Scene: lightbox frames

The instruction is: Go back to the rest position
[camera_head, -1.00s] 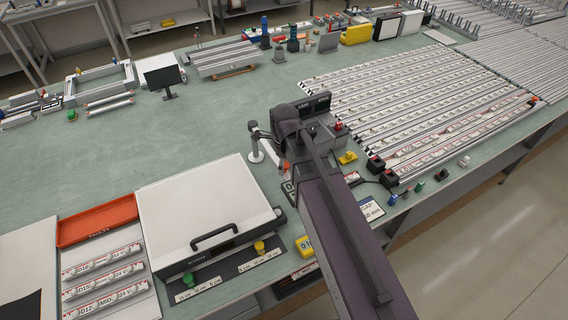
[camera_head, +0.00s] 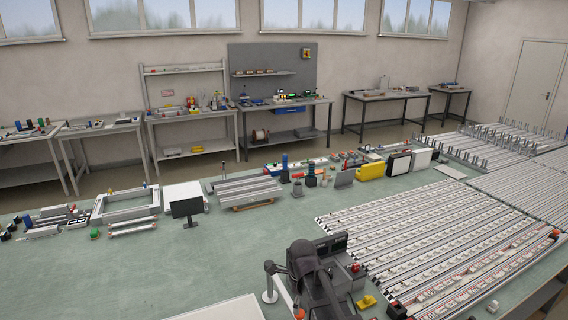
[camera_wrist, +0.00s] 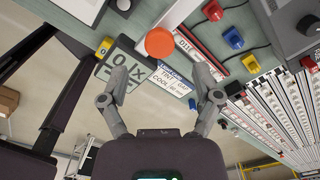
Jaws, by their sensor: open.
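My gripper (camera_wrist: 158,78) shows in the wrist view with its two fingers spread well apart. It is open and nothing is between the fingers. Beyond the fingers are a white and blue label plate (camera_wrist: 170,78) and an orange round knob (camera_wrist: 160,42). In the head view the dark end of my arm (camera_head: 310,270) rises from the bottom edge over the near part of the green table (camera_head: 150,270). The fingers cannot be made out there.
Long rows of rails (camera_head: 440,240) cover the table's right side. A black screen (camera_head: 187,207) and a grey frame (camera_head: 127,206) stand at the left. A yellow case (camera_head: 371,171) is at the back. The table's left middle is clear. Workbenches (camera_head: 280,104) line the wall.

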